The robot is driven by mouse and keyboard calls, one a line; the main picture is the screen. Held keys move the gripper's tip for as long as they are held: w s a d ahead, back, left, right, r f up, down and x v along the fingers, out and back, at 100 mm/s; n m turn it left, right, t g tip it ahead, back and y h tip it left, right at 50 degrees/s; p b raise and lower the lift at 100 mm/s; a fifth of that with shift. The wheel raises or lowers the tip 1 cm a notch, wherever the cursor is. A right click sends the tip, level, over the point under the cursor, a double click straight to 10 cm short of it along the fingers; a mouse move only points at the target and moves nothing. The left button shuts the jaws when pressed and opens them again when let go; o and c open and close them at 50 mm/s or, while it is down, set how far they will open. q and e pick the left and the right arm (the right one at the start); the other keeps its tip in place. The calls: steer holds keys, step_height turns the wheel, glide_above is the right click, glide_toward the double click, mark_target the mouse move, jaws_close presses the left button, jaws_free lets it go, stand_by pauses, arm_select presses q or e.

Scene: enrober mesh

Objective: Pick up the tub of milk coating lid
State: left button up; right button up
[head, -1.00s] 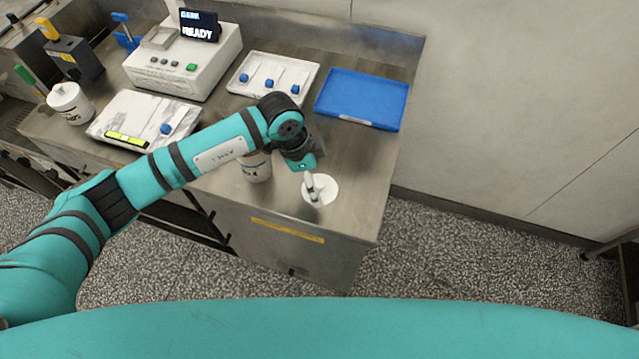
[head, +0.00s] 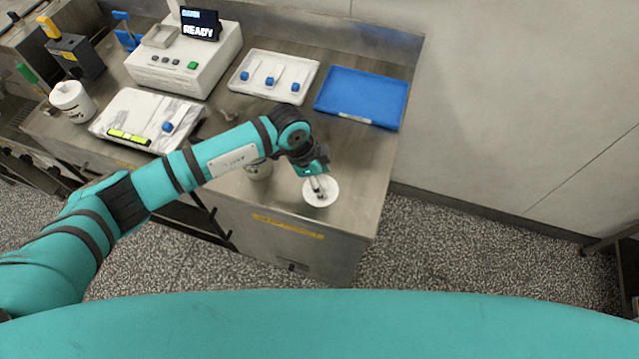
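The lid (head: 328,200) is a white disc near the right front of the steel counter. My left gripper (head: 320,192) points down at the middle of the lid, its fingertips at or just above it. The fingers are too small to tell whether they are open or closed on the lid. My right gripper is not in view.
On the counter (head: 357,165) are a blue tray (head: 361,97), a white tray with blue-knobbed tools (head: 272,77), a white machine reading READY (head: 180,65), and a tray with a yellow-green strip (head: 150,118). Another white tub (head: 72,101) stands far left.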

arm_select(q)
steer(key=shift+s+a+f, duration=0.1)
steer(key=shift+s+f, duration=0.05)
steer(key=shift+c, duration=0.7)
